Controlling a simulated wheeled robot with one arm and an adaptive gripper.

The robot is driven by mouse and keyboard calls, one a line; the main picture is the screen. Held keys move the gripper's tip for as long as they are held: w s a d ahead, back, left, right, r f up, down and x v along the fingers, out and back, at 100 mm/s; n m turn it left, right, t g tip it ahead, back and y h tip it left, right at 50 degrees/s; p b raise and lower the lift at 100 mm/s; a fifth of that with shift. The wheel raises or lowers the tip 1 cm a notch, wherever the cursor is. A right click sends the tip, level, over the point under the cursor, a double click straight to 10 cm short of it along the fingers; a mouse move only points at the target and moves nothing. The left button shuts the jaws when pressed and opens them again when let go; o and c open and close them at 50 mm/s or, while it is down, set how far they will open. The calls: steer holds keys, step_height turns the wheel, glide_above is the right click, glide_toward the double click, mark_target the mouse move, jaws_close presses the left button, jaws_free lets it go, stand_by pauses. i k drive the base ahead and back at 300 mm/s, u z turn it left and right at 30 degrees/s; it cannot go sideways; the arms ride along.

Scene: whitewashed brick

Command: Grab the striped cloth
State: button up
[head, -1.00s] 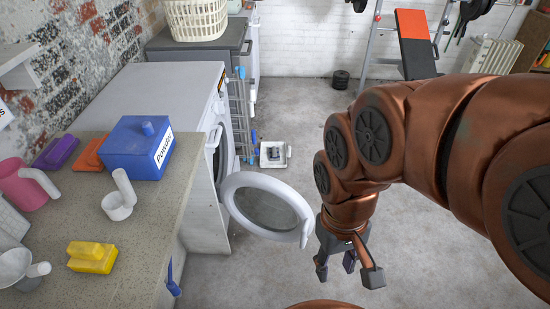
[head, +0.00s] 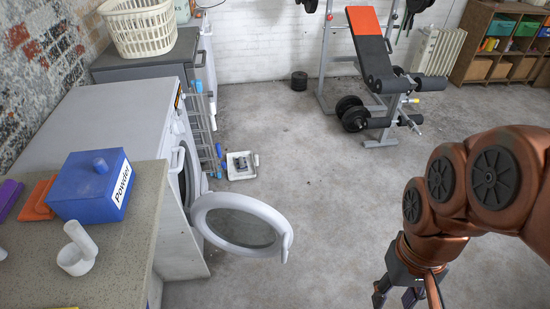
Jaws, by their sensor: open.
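I see no striped cloth in the head view. The washing machine (head: 105,115) stands at the left with its round door (head: 243,222) swung open toward the room. Its drum opening is seen edge-on, so the inside is hidden. My gripper (head: 408,296) is at the bottom edge, right of the open door and apart from it. Its fingers are spread, and their tips are partly cut off by the frame. I see nothing between them.
A counter (head: 125,245) at the left holds a blue powder box (head: 92,187) and a white scoop (head: 77,250). A laundry basket (head: 143,25) sits behind. A small white tray (head: 241,165) lies on the floor. A weight bench (head: 372,60) stands at the back. The middle floor is clear.

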mark_target(242, 163)
steer(key=z, duration=0.05)
steer(key=i, duration=3.9)
steer(key=u, duration=4.45)
